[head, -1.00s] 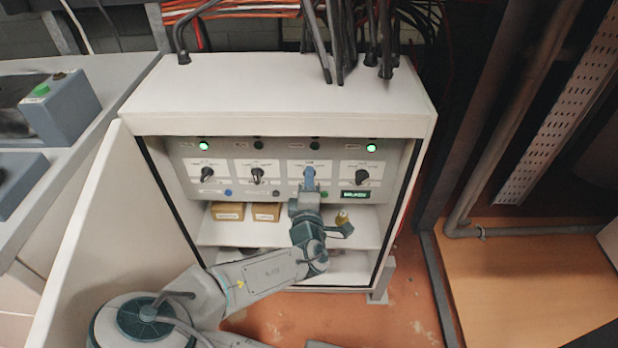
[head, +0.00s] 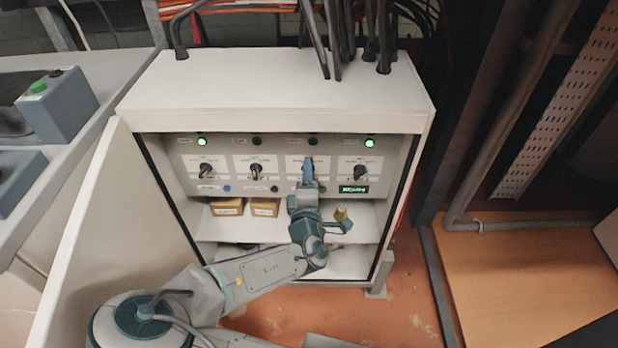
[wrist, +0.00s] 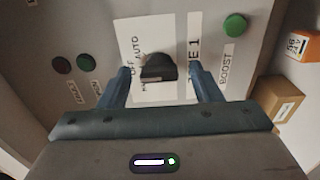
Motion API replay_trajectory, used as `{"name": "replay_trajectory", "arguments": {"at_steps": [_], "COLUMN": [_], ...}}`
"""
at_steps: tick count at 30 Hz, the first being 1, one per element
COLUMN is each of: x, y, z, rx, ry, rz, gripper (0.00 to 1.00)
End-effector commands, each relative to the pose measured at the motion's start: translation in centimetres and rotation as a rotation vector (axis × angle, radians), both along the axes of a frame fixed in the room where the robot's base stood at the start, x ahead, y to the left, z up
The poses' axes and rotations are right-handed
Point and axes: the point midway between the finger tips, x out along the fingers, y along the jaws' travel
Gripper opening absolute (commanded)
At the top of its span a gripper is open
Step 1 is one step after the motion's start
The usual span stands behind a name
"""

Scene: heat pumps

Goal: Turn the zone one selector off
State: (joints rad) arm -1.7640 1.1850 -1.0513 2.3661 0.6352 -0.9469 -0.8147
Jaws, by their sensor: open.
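The zone one selector (wrist: 157,68) is a black knob on a white label plate in the wrist view, with "AUTO", a partly hidden "OFF" and "E 1" readable. My gripper (wrist: 160,76) is open, with one blue-grey finger on each side of the knob. Gaps show between the fingers and the knob, so it is not clamped. In the head view my gripper (head: 308,168) is at the third selector plate from the left and hides that knob.
The cabinet (head: 280,92) has other black selectors (head: 205,170) (head: 255,171) (head: 360,173) in the same row. The green BOOST button (wrist: 235,24) is near the right finger. Cardboard boxes (head: 227,207) sit on the shelf below. The open door (head: 85,240) stands at the left.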

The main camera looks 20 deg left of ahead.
Motion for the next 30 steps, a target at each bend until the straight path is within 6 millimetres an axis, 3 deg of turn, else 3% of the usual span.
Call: {"name": "replay_trajectory", "arguments": {"at_steps": [13,30], "x": [-6.2,-6.9], "y": [-1.6,-1.9], "z": [0.1,0.0], "rx": [-0.002,-0.001], "ry": [0.001,0.001], "rz": [-0.002,-0.004], "gripper": [0.58,0.58]}}
